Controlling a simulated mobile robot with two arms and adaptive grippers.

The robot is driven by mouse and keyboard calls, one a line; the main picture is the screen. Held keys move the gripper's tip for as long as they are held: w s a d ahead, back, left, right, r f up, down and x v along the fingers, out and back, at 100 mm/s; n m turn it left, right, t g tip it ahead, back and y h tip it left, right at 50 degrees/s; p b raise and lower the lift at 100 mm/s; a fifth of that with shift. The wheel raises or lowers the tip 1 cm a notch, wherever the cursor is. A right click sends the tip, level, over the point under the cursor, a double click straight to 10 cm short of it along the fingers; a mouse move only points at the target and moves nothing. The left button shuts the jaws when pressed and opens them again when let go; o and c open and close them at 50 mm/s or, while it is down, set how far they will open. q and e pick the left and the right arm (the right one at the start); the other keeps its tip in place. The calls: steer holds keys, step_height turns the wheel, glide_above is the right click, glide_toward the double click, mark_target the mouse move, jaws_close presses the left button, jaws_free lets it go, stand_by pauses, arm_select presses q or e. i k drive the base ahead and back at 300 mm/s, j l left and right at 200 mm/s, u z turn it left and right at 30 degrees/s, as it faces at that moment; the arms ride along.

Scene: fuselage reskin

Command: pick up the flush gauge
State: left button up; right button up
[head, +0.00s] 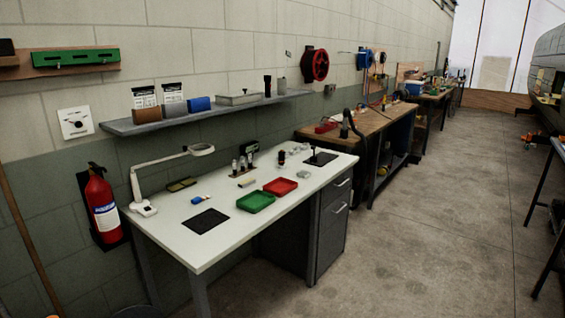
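I cannot tell for sure which item is the flush gauge; everything on the white workbench (170,235) is small at this distance. A thin upright black item (314,152) stands on a dark mat at the bench's far end. A small dark and red upright item (282,158) stands to its left. Small pale metal items (303,174) lie near the red tray. Neither of my grippers is in view.
A green tray (255,202) and a red tray (280,187) sit mid-bench. A black mat (205,221) lies near the front. A magnifier lamp (143,207) stands at the left end. A wall shelf (205,114) hangs above. Concrete floor (420,240) is clear at right.

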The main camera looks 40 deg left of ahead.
mark_target(281, 154)
steer(key=i+u, duration=0.2)
steer(key=u, duration=0.15)
steer(key=i+u, duration=0.15)
steer(key=u, duration=0.2)
steer(key=i+l+u, duration=0.1)
steer(key=u, duration=0.25)
steer(key=i, duration=0.05)
